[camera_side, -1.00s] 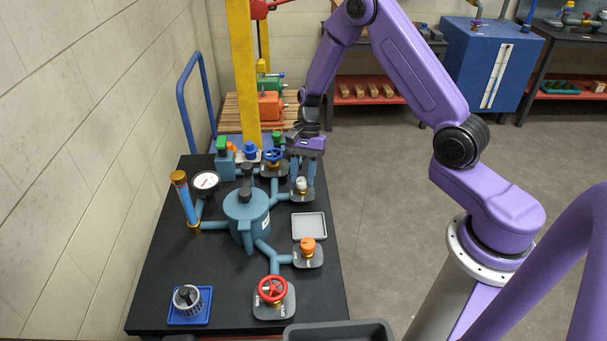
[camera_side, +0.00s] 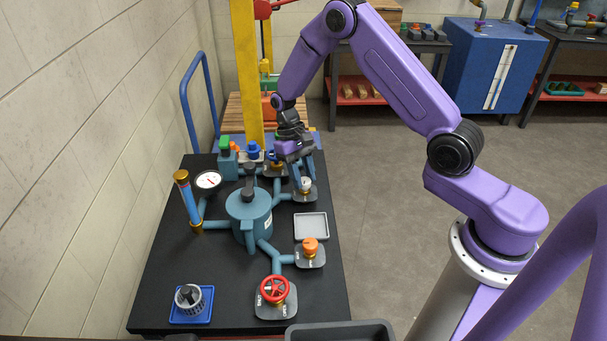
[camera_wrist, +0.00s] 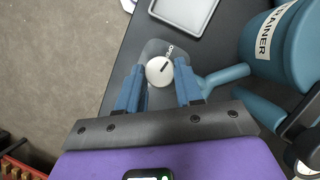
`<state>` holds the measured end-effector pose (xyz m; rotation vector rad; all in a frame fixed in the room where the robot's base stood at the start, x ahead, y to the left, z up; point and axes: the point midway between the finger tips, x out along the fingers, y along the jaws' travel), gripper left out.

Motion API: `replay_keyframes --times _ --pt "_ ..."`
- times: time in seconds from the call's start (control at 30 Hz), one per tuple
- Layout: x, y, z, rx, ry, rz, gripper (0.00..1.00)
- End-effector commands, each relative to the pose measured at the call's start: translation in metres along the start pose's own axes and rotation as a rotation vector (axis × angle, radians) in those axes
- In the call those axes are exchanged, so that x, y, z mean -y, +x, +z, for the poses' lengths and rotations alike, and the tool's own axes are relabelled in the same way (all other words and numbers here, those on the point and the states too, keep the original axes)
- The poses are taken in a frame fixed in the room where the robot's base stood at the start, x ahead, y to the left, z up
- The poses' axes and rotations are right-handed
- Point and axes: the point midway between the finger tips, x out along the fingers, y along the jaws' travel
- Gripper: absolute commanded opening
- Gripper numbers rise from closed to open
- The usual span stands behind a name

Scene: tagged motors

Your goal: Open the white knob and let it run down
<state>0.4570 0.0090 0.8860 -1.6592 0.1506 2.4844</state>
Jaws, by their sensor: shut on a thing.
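The white knob (camera_side: 305,183) sits on a grey plate at the right side of the black table, on a pipe branch. It also shows in the wrist view (camera_wrist: 160,71) as a round white cap with a dark line across its top. My gripper (camera_wrist: 160,74) is shut on the knob, one blue finger at each side. In the side view my gripper (camera_side: 302,178) reaches down to it at a tilt. A sight tube (camera_side: 189,203) with blue in it stands at the left. The teal strainer vessel (camera_side: 247,212) stands between them.
A red handwheel (camera_side: 275,290), an orange knob (camera_side: 310,246) and a blue handwheel (camera_side: 273,157) stand close by on the pipework. A round gauge (camera_side: 208,180) is at the left. A grey tray (camera_side: 311,226) lies empty.

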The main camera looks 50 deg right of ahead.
Motion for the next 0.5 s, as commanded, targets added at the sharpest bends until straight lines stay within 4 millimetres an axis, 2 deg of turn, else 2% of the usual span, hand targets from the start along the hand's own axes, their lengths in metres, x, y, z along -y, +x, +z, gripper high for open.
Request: replay_keyframes --times 0.2,0.5 --pt "0.0008 -0.0004 0.0000 0.000 -0.110 0.046 0.05" --pt "0.0011 -0.0004 0.0000 -0.001 -0.176 0.073 0.05"
